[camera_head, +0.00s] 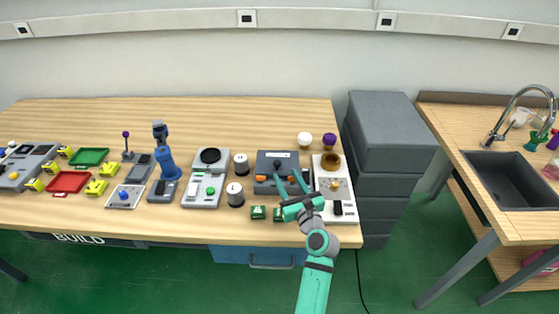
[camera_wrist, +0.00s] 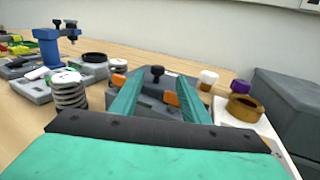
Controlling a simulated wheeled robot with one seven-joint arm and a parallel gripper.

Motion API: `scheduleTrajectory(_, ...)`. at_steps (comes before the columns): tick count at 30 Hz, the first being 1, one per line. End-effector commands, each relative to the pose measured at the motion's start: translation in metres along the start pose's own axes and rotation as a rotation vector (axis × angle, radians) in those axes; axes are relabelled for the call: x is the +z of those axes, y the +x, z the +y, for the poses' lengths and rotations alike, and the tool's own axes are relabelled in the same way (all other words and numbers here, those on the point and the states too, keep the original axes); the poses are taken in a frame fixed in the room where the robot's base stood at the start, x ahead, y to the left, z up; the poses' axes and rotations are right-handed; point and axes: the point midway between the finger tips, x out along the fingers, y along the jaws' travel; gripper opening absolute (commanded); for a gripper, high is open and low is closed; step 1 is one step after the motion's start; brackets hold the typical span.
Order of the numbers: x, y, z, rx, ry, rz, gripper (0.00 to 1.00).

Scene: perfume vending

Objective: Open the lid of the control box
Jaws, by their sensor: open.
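The control box (camera_head: 289,157) is a dark grey box on the wooden table, right of centre in the head view. Its lid is down and has a small black knob on top. Orange parts show on its sides. In the wrist view the control box (camera_wrist: 155,84) lies straight ahead, with the black knob (camera_wrist: 157,71) at its far part. My gripper (camera_head: 287,176) reaches in from the front. Its two teal fingers are spread apart over the near part of the box, with nothing between them. In the wrist view my gripper (camera_wrist: 158,80) partly hides the box sides. Contact cannot be told.
A white panel with a brown ring (camera_head: 330,161) stands close on the right. Two grey cylinders (camera_head: 236,198) stand on the left. Small green blocks (camera_head: 258,212) lie at the front edge. A tall grey drawer unit (camera_head: 392,135) stands beyond the table's right end.

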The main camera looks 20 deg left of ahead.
Motion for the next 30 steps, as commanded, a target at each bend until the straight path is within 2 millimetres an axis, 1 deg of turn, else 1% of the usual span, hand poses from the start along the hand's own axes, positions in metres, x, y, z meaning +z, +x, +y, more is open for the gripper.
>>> scheduleTrajectory(3,0.001,0.022,0.002,0.004,-0.002,-0.001,0.42)
scheduleTrajectory(9,0.001,0.056,-0.001,0.0,-0.002,0.0,0.42)
scheduleTrajectory(15,0.0,0.08,-0.002,-0.002,-0.002,0.0,0.42)
scheduleTrajectory(21,0.0,0.089,-0.002,-0.004,-0.002,0.0,0.42)
scheduleTrajectory(28,0.0,0.09,-0.002,-0.004,-0.002,0.0,0.42)
scheduleTrajectory(29,0.0,0.09,-0.002,-0.004,-0.002,0.0,0.4)
scheduleTrajectory(30,0.0,0.09,-0.002,-0.004,-0.002,0.0,0.3)
